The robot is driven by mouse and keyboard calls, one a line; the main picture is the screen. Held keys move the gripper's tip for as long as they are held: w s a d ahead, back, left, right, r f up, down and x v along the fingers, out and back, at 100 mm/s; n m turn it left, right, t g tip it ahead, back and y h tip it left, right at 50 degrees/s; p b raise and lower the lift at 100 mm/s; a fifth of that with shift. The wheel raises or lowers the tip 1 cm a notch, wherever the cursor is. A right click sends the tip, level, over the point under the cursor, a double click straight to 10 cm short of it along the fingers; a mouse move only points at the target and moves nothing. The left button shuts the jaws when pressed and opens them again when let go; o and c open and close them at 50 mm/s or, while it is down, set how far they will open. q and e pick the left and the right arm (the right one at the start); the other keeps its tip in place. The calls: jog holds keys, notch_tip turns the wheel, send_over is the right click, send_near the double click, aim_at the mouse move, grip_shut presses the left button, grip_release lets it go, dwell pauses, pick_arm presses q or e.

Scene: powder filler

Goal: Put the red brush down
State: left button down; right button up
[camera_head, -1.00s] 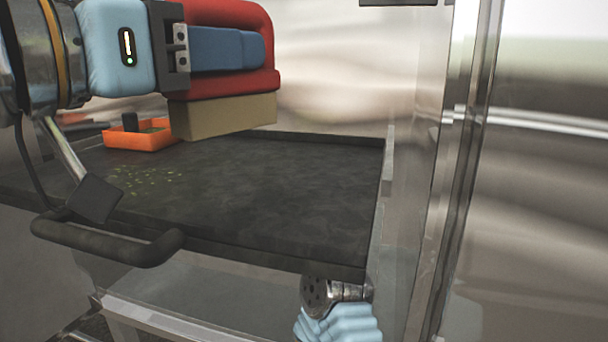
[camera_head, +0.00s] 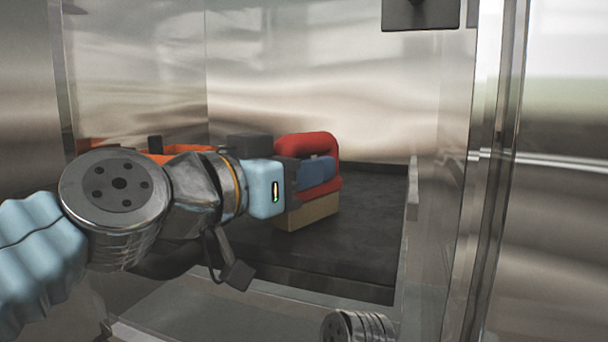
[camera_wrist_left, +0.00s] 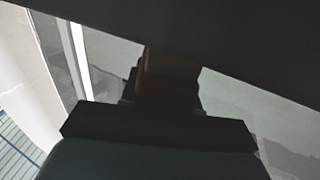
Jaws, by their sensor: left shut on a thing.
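The red brush (camera_head: 308,146) has a red loop handle and a block of tan bristles (camera_head: 307,213) underneath. My left gripper (camera_head: 318,172), with blue fingers, is shut on its handle. The brush is upright, bristles down, over the right part of the dark tray (camera_head: 375,240). I cannot tell whether the bristles touch the tray. In the left wrist view the brush (camera_wrist_left: 170,75) is dim between the dark gripper parts. My right gripper is not in view; only a piece of my right arm shows at the bottom.
An orange container (camera_head: 190,149) stands at the back left, partly hidden by my left arm. Metal walls enclose the tray at the back and sides, with a metal post (camera_head: 490,150) at right. Bare tray lies right of the brush.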

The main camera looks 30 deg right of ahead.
pick_arm(q)
jog(key=c, duration=1.3)
grip_release()
jog(key=shift+f, duration=0.15)
jog(key=o, duration=0.5)
jog(key=shift+c, duration=0.2)
jog(key=shift+r, duration=0.25)
jog(key=b+v, duration=0.2)
jog(key=v, duration=1)
jog(key=shift+b, duration=0.35)
